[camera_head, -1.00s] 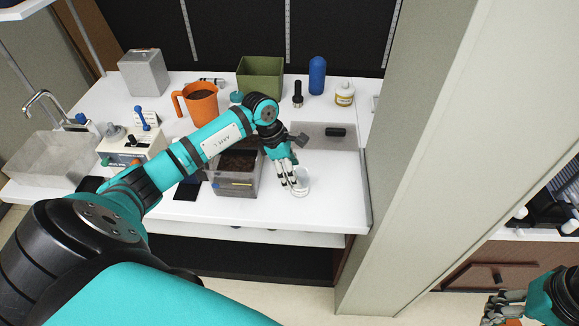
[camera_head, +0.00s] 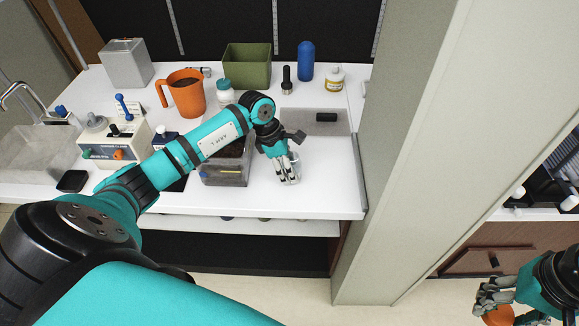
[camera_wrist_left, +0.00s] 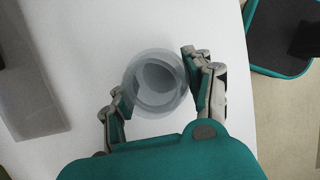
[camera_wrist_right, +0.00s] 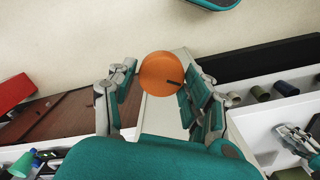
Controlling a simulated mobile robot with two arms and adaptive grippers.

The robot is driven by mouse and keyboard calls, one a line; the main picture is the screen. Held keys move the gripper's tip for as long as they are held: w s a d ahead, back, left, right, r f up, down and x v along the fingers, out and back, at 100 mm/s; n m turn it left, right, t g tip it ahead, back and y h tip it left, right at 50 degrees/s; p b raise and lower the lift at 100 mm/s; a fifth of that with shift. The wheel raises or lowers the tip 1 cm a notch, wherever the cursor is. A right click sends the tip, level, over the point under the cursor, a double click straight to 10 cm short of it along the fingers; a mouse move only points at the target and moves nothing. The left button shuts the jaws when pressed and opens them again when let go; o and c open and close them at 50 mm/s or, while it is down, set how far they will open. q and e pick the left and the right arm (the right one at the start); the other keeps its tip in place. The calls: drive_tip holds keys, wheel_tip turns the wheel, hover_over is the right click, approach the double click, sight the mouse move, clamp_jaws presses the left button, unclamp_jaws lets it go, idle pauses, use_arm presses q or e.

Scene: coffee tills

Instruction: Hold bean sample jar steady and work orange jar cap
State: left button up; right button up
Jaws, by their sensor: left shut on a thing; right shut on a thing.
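A clear, round jar shows from above in the left wrist view (camera_wrist_left: 140,105), with no cap on it. My left gripper (camera_head: 289,176) is shut on the jar, with fingers on both sides, at the counter's front right. In the head view the fingers mostly hide the jar. The orange cap (camera_wrist_right: 160,70) is a round disc with a dark mark on its edge. My right gripper (camera_head: 490,303) is shut on the cap (camera_head: 499,315), low at the bottom right, away from the jar and in front of the brown drawer.
A dark-filled clear bin (camera_head: 226,173) stands just left of my left gripper. An orange mug (camera_head: 185,98), a green box (camera_head: 247,68), a blue bottle (camera_head: 306,62) and a grey tray (camera_head: 345,121) stand behind. A wall edge (camera_head: 410,150) separates my two grippers.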

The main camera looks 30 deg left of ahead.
use_arm(q)
clamp_jaws()
idle(1.0)
drive_tip(key=o, duration=1.2)
unclamp_jaws()
clamp_jaws()
idle(0.4)
drive_tip(key=shift+o, duration=0.3)
unclamp_jaws()
